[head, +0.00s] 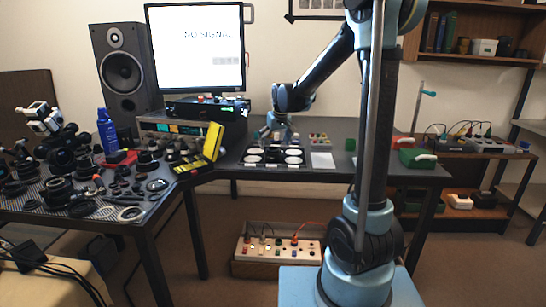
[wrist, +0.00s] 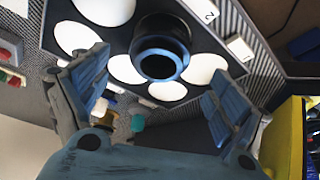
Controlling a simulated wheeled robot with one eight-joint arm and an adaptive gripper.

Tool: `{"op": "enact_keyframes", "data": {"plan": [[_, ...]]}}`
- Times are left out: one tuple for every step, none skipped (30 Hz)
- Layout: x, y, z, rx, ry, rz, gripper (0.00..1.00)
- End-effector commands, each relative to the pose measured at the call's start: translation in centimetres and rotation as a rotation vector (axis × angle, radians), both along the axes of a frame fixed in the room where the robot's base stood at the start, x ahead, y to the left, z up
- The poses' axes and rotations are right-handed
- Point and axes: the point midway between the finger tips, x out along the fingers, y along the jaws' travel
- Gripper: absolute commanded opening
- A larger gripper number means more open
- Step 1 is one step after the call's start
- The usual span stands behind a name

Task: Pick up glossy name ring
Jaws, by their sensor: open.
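In the wrist view a dark round part (wrist: 162,55) with a glossy bluish rim and an open centre stands among white discs on a dark tray (wrist: 215,42). It may be the glossy name ring, but I cannot tell for certain. My gripper (wrist: 156,98) is open and empty, its two blue fingers wide apart below the part in the picture. In the head view my gripper (head: 274,132) is over the tray (head: 272,163) on the back table. The dark part is hard to make out there.
A yellow case (head: 213,142) stands open left of the tray and shows at the wrist view's right edge (wrist: 283,138). A white card (head: 322,160) and a colourful box (head: 318,141) are to the right. Lens parts crowd the left table (head: 146,229).

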Motion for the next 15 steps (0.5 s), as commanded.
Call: {"op": "enact_keyframes", "data": {"plan": [[0.1, 0.0, -0.2, 0.0, 0.0, 0.0, 0.89], [0.1, 0.1, -0.3, 0.0, 0.0, 0.0, 0.89], [0.3, 0.1, -0.5, 0.0, 0.0, 0.0, 0.89], [0.4, 0.1, -0.7, 0.0, 0.0, 0.0, 0.89], [0.5, 0.2, -0.9, 0.0, 0.0, 0.0, 0.89], [0.8, 0.3, -1.3, 0.0, 0.0, 0.0, 0.89], [1.0, 0.3, -1.6, 0.0, 0.0, 0.0, 0.89], [1.2, 0.4, -2.0, 0.0, 0.0, 0.0, 0.89], [1.4, 0.5, -2.4, 0.0, 0.0, 0.0, 0.89], [1.6, 0.5, -2.7, 0.0, 0.0, 0.0, 0.89], [1.7, 0.6, -3.0, 0.0, 0.0, 0.0, 0.89], [1.8, 0.7, -3.4, 0.0, 0.0, 0.0, 0.89], [1.9, 0.7, -3.7, 0.0, 0.0, 0.0, 0.89], [2.0, 0.8, -3.9, 0.0, 0.0, 0.0, 0.89], [2.1, 0.8, -4.1, 0.0, 0.0, 0.0, 0.89]]}}
